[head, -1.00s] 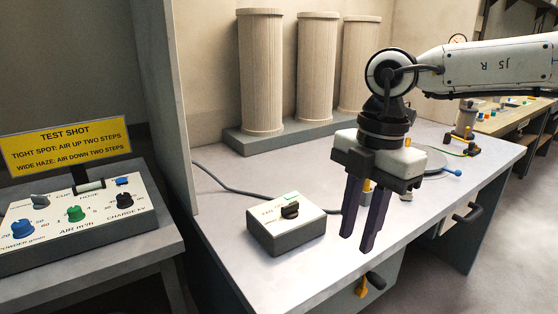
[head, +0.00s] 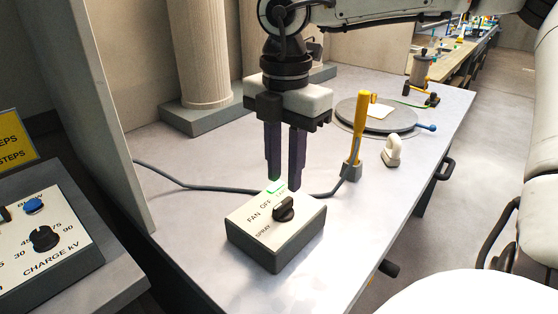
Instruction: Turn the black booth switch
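The black booth switch (head: 284,209) is a small knob on top of a grey and white box (head: 276,247) standing on the table. The labels FAN, OFF and SPRAY are printed to the left of and behind the knob. A small green patch shows at the box's back edge. I cannot tell for sure which label the knob points to. My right gripper (head: 284,184) points down just above and behind the knob in the picture. Its two dark fingers are apart with nothing between them, and contact with the knob is not visible. My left gripper is not in view.
A yellow-handled tool (head: 358,130) stands upright right of the box, with a white clip-like piece (head: 392,151) and a round grey plate (head: 377,117) beyond. A cable (head: 200,186) runs behind the box. A control panel (head: 45,237) is at left, past a partition (head: 105,100).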

